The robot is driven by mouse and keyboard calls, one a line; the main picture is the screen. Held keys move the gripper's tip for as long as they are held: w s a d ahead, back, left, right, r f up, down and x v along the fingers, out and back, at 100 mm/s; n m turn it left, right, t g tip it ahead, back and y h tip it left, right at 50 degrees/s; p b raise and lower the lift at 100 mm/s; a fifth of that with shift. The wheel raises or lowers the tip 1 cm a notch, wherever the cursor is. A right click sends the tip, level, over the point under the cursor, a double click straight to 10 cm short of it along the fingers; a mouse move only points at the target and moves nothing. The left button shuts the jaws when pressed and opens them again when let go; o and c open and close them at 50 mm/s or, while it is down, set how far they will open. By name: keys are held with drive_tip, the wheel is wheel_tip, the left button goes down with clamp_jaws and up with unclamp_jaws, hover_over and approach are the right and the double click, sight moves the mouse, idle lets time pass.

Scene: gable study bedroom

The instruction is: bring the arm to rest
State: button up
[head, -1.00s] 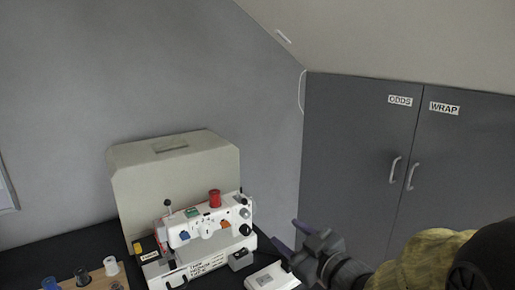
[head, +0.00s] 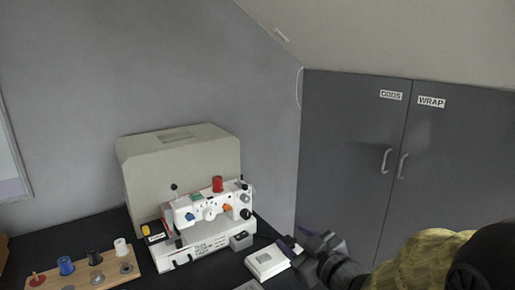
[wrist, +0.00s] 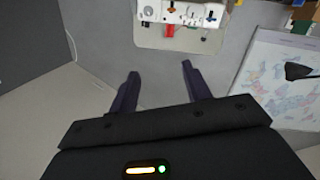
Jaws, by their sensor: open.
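My gripper (head: 290,246) is at the lower right in the head view, beside the sewing machine and over the right part of the dark tabletop. In the wrist view its two dark fingers (wrist: 158,84) stand apart with nothing between them. My arm, with a yellowish sleeve, reaches in from the lower right corner. The white sewing machine (head: 205,232) with a red spool (head: 217,184) on top stands to the left of my gripper, apart from it. It also shows at the top of the wrist view (wrist: 182,12).
A beige machine cover (head: 140,185) stands behind the machine. A white box (head: 267,262) lies close to my gripper. A wooden spool rack (head: 125,281) is at the lower left. Grey cupboard doors (head: 350,140) labelled ODDS and WRAP are at the right, under the sloped ceiling.

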drive_tip(key=s+d+f+m+g+h+b, duration=0.1)
drive_tip(key=d+f+m+g+h+b, duration=0.2)
drive_tip(key=f, duration=0.5)
drive_tip(key=s+d+f+m+g+h+b, duration=0.2)
drive_tip(key=d+f+m+h, duration=0.15)
drive_tip(key=f, duration=0.45)
drive_tip(key=s+f+m+g+h+b, duration=0.2)
drive_tip(key=s+f+m+g+b, duration=0.15)
drive_tip(key=s+f+g, duration=0.55)
wheel_tip(320, 180, up, 33)
drive_tip(key=s+t+p, duration=0.2)
drive_tip(key=p, duration=3.1)
drive_tip(key=shift+f, duration=0.2)
